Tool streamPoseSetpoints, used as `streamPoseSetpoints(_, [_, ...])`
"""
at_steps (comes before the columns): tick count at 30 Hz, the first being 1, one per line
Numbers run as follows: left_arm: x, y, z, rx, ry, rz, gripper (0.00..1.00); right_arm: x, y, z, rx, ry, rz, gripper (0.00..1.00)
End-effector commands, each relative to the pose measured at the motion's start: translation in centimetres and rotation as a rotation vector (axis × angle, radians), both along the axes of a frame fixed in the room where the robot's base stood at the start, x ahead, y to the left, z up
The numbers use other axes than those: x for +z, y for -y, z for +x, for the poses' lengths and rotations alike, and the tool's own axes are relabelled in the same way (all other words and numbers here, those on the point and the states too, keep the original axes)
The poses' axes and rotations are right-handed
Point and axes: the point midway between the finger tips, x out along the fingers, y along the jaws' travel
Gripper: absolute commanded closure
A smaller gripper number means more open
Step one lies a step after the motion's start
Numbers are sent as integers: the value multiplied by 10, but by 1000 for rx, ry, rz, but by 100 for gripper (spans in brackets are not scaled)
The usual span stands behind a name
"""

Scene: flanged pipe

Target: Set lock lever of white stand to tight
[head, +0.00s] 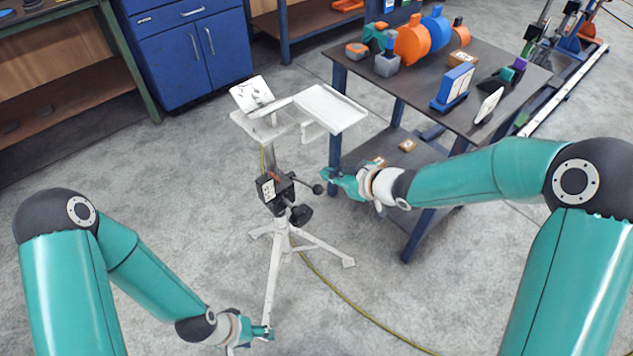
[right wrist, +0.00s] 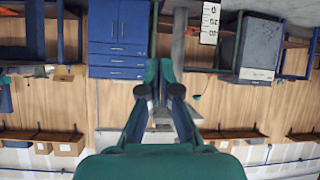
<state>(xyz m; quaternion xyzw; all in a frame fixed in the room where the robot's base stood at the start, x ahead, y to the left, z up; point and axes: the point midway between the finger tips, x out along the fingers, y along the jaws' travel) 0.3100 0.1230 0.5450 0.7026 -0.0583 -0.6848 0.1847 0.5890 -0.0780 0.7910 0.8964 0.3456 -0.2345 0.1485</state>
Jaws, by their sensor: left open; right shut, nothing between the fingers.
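The white stand (head: 280,255) stands on tripod legs on the concrete floor, with a white tray-like top (head: 331,108). A dark clamp block (head: 272,191) with a white label sits on its post. A lever with a black ball knob (head: 318,189) points right from the block, and a second black knob (head: 301,215) sits lower. My right gripper (head: 329,174) is shut and empty, close above and right of the ball knob; I cannot tell whether they touch. Its closed fingers show in the right wrist view (right wrist: 159,72). My left gripper (head: 270,332) is open and empty, low by the stand's front leg.
A dark table (head: 520,85) with orange, blue and grey parts stands right of the stand, near my right arm. A yellow cable (head: 345,295) crosses the floor. A blue cabinet (head: 195,50) and workbenches stand behind. Floor between my arms is mostly clear.

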Motion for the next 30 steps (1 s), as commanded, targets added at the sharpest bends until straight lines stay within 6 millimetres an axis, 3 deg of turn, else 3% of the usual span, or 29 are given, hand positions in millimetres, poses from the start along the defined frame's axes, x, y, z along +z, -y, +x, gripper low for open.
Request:
streamPoseSetpoints(8, [-3, 0, 0, 0, 0, 0, 46, -13, -12, 12, 2, -3, 0, 100])
streamPoseSetpoints(21, [-5, 0, 0, 0, 0, 0, 46, -58, -55, 65, 0, -5, -1, 100])
streamPoseSetpoints(30, [-8, 0, 0, 0, 0, 0, 46, -77, -33, 46, -1, -3, 0, 100])
